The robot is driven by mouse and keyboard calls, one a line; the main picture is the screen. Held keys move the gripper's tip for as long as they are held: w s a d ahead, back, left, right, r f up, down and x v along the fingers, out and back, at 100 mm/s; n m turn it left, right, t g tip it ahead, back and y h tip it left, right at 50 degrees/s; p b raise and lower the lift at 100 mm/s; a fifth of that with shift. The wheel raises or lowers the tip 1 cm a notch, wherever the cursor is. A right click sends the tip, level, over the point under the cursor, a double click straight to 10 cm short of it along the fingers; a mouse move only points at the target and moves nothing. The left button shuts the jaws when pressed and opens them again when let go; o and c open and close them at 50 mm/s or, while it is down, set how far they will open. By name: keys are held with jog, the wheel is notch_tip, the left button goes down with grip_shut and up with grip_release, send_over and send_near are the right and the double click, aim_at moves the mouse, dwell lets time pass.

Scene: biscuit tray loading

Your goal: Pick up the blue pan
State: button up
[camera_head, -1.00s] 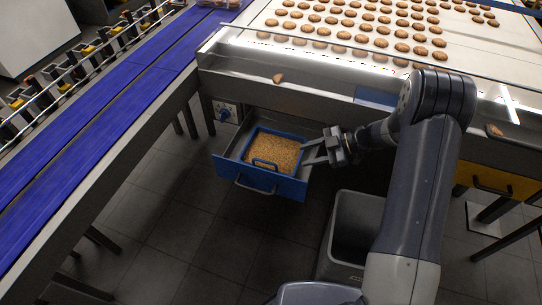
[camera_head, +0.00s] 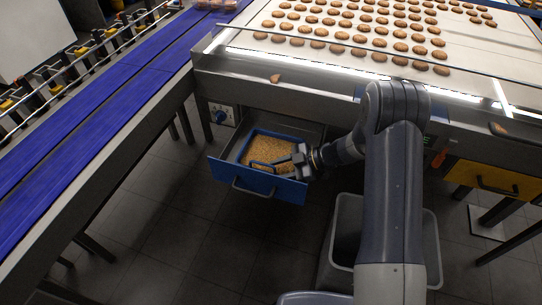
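The blue pan (camera_head: 246,146) sits inside an open drawer (camera_head: 232,171) under the machine and holds a layer of tan crumbs (camera_head: 268,150). A blue handle stands at its near side. My gripper (camera_head: 275,165) reaches in from the right, low over the pan's near right part, with its fingers pointing left at the handle. The gripper body hides the pan's right near corner. I cannot tell whether the fingers touch or enclose the handle, or how far apart they are.
The drawer's blue front with its own handle stands just nearer than the pan. A grey bin (camera_head: 345,215) is on the floor to the right. A blue conveyor (camera_head: 100,120) runs along the left. Biscuits lie on the white belt (camera_head: 470,60) above. A yellow drawer (camera_head: 490,179) is at the right.

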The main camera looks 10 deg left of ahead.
jog(key=shift+x, duration=0.95)
grip_shut()
